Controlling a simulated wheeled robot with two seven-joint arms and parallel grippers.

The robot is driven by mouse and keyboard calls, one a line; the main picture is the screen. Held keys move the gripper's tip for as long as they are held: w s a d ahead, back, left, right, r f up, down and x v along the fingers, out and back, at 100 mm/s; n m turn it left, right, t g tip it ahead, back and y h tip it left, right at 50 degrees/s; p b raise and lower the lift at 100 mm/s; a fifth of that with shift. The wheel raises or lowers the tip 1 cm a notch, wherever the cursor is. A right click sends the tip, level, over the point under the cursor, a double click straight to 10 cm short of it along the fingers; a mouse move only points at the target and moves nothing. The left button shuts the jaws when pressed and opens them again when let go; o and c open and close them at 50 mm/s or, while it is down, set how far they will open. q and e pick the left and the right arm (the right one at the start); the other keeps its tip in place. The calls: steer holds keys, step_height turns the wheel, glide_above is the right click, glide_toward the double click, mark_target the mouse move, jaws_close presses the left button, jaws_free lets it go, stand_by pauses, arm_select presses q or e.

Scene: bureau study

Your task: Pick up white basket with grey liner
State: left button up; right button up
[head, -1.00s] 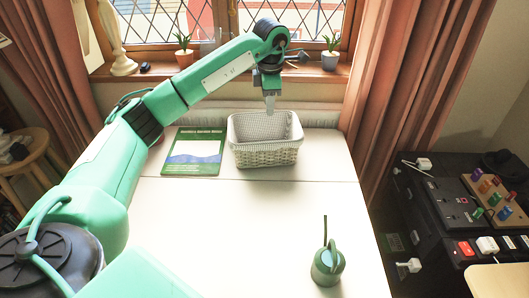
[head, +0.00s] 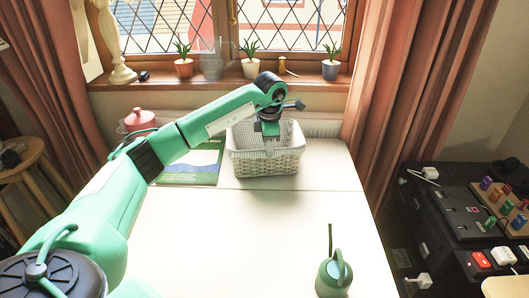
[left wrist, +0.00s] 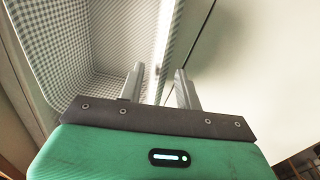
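The white basket with grey liner (head: 262,163) stands upright on the white desk. It has woven sides and a checked liner, which fills the upper left of the left wrist view (left wrist: 95,45). My left gripper (head: 269,148) points down at the basket, over its opening near the front side in the head view. In the left wrist view its two fingers (left wrist: 160,88) are apart, with the basket's rim running between them. One finger is on the liner side and the other is outside the wall. Whether either touches the wall I cannot tell. My right gripper is not in view.
A green book (head: 198,168) lies left of the basket, partly behind my arm. A pink pot (head: 139,121) stands behind my arm. A green watering can (head: 333,276) stands at the front right. Potted plants line the windowsill. The desk's middle is clear.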

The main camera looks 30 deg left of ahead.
mark_target(269, 168)
arm_select(q)
steer(key=f, duration=0.5)
steer(key=shift+w+a+f, duration=0.1)
steer(key=shift+w+f, duration=0.25)
steer(key=shift+r, duration=0.1)
jaws_close()
